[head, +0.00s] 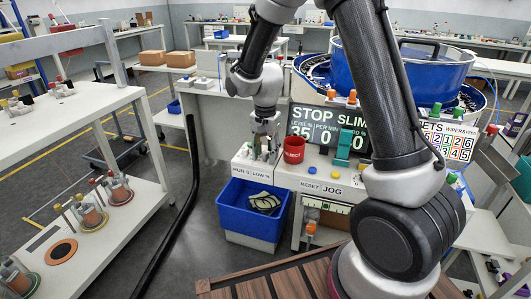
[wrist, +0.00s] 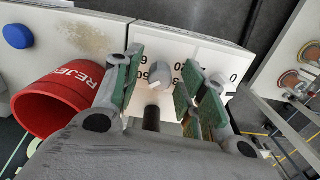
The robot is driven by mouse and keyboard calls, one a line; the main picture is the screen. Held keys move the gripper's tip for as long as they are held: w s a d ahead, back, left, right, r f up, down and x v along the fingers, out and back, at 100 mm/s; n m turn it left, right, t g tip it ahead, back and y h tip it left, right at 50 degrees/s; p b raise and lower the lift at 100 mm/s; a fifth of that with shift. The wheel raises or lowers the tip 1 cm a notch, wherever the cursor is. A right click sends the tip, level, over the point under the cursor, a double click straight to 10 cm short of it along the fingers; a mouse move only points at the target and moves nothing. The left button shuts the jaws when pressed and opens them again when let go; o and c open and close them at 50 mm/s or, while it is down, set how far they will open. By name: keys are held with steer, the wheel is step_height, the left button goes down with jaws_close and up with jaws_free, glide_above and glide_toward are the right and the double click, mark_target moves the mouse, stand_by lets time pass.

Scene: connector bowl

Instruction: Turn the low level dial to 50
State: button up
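My gripper (head: 264,152) is down over the white dial panel on the machine's front. In the wrist view its two green-padded fingers (wrist: 160,88) are apart, with a grey dial knob (wrist: 160,74) standing between them and visible gaps at its sides. Printed numbers show around this knob, partly hidden by the fingers. A second pale knob (wrist: 218,82) stands just beyond the right finger. The panel front reads "RUN" and "LOW" in the head view; the knobs are largely hidden there by the gripper. The black display (head: 325,122) reads 35 under LEVEL %.
A red REJECT cup (head: 293,150) stands right beside the panel; in the wrist view it is close to the left finger. A blue button (head: 312,170) lies nearby. A blue bin (head: 245,215) sits below. A large blue bowl (head: 400,70) stands behind.

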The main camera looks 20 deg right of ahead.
mark_target(266, 152)
step_height(266, 152, up, 12)
stand_by(0.6)
stand_by(0.4)
